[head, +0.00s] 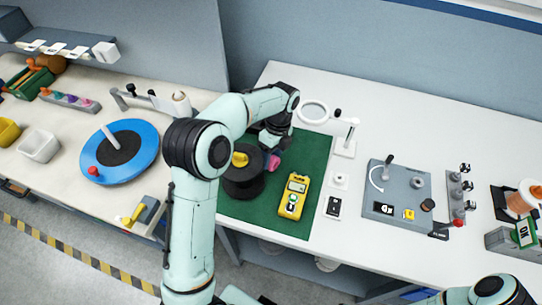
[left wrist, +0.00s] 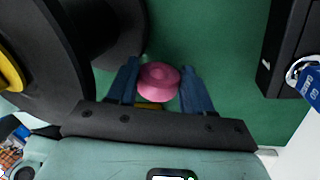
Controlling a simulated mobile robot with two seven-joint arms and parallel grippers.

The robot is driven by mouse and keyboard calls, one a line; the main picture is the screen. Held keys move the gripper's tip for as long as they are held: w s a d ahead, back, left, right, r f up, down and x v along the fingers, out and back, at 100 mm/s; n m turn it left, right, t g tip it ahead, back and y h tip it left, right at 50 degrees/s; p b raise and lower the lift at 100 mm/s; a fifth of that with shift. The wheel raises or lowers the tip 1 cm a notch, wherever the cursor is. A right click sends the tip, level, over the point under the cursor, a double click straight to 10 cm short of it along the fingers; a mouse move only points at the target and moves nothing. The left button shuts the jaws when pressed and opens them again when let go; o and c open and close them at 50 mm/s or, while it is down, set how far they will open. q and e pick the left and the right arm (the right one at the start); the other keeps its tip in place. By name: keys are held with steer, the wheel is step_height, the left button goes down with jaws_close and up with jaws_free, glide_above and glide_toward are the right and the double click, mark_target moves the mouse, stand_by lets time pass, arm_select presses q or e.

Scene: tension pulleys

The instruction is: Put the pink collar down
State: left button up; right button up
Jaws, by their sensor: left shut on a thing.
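The pink collar (left wrist: 158,82) is a small round pink piece. It sits between the two blue fingers of my left gripper (left wrist: 160,85), which is shut on it. In the head view the pink collar (head: 273,163) shows just below the left gripper (head: 272,150), over the green mat (head: 307,160). Whether the collar touches the mat is hard to tell. My right gripper is not in view; only part of my right arm shows at the bottom right.
A black spool (head: 243,182) with a yellow knob (head: 240,159) stands close left of the gripper. A yellow meter (head: 294,196) lies on the mat to the right. A magnifier stand (head: 345,147) rises behind.

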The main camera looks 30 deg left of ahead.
arm_select(q)
steer(key=shift+d+f, duration=0.1)
steer(key=shift+f, duration=0.25)
steer(key=o, duration=0.7)
steer(key=shift+o, duration=0.2)
